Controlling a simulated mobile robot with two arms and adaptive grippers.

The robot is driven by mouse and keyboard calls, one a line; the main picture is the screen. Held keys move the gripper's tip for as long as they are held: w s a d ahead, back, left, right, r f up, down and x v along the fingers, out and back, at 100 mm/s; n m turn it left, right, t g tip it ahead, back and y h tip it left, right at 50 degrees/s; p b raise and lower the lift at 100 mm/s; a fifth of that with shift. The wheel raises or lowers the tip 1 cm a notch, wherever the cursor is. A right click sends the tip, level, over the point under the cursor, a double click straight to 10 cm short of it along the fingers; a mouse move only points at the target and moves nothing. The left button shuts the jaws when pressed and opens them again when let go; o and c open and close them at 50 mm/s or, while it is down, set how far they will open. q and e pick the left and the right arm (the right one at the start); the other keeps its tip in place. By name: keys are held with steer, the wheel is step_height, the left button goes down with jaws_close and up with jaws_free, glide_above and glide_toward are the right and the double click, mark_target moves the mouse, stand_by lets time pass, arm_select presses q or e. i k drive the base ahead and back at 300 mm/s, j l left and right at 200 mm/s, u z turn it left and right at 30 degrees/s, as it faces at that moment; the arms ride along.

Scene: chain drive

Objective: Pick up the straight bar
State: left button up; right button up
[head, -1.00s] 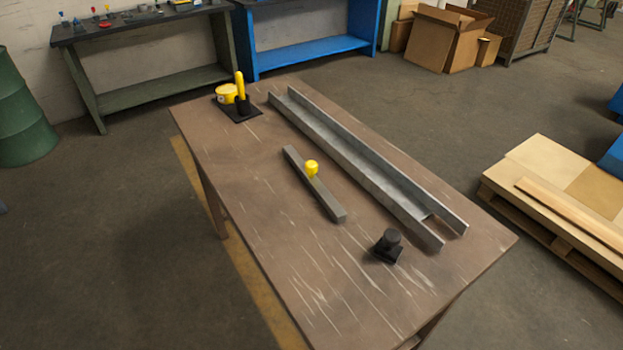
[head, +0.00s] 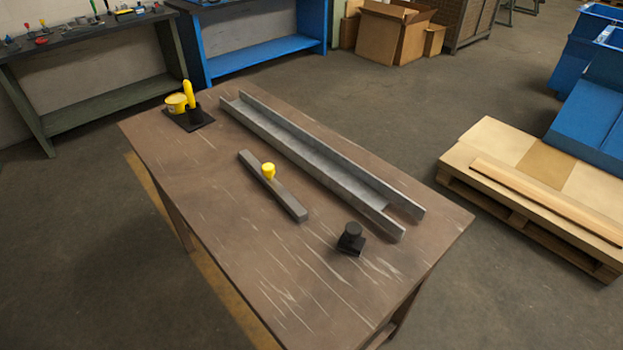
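The straight bar (head: 288,203) is a short grey square bar with a yellow knob (head: 268,171) standing up near its middle. It lies flat on the brown, scratched table (head: 215,255), to the left of a long grey metal channel (head: 320,160). The bar and the channel lie roughly parallel with a gap between them. Nothing touches or covers the bar. Neither of my grippers shows in the head view.
A black block with a round post (head: 350,240) stands near the table's near right side. A black base with a yellow handle and yellow cup (head: 188,110) stands at the far left corner. A pallet (head: 540,190) lies right of the table. Grey floor surrounds the table.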

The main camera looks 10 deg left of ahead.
mark_target(266, 173)
steer(key=j+z, duration=0.95)
steer(key=k+j+z, duration=0.1)
steer(key=j+z, duration=0.4)
